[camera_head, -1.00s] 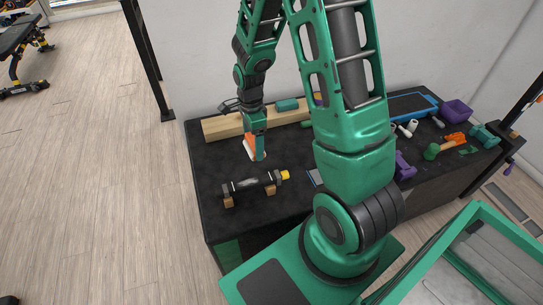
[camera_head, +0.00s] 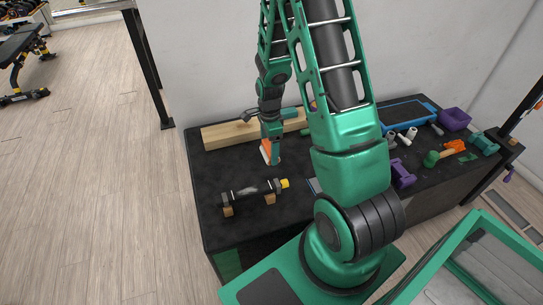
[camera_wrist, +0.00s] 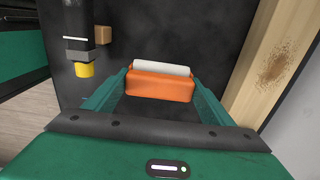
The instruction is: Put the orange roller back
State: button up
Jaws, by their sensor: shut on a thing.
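The orange roller (camera_wrist: 160,86) has an orange body with a white cylinder along its far side. My gripper (camera_wrist: 159,84) has a green finger at each end of it and is shut on it. In the head view the roller (camera_head: 266,151) shows as a small orange and white patch beside my gripper (camera_head: 275,158), just in front of the wooden beam. It is low over the black bench top (camera_head: 228,172); I cannot tell whether it touches. My fingers hide part of it in the head view.
A dark bar with a yellow end (camera_head: 254,191) lies on small wooden blocks at the front left. The wooden beam (camera_head: 228,135) lies along the back. A blue-rimmed tray (camera_head: 408,113), a purple bin (camera_head: 454,119) and purple dumbbell (camera_head: 402,173) are on the right.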

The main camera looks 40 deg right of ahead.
jog(key=d+f, duration=0.1)
jog(key=w+d+f, duration=0.1)
jog(key=d, duration=0.1)
jog(key=shift+d+f, duration=0.1)
jog(key=shift+d, duration=0.1)
jog(key=shift+f, duration=1.75)
jog(key=shift+s+f, duration=0.1)
jog(key=shift+f, duration=0.1)
jog(key=o, duration=1.1)
jog(key=shift+r, duration=0.15)
notch_tip(320, 180, up, 11)
jog(key=s+r+n, duration=0.7)
jog(key=s+r, duration=0.5)
jog(key=r, duration=0.3)
jog(key=s+a+r+n, duration=0.2)
jog(key=s+r+n, duration=0.1)
jog(key=s, duration=0.5)
jog(key=s+a+r+n, duration=0.2)
jog(key=s+r+n, duration=0.1)
jog(key=s, duration=0.5)
jog(key=shift+s+a+r+n, duration=0.25)
jog(key=shift+s+n, duration=0.05)
jog(key=shift+n, duration=0.6)
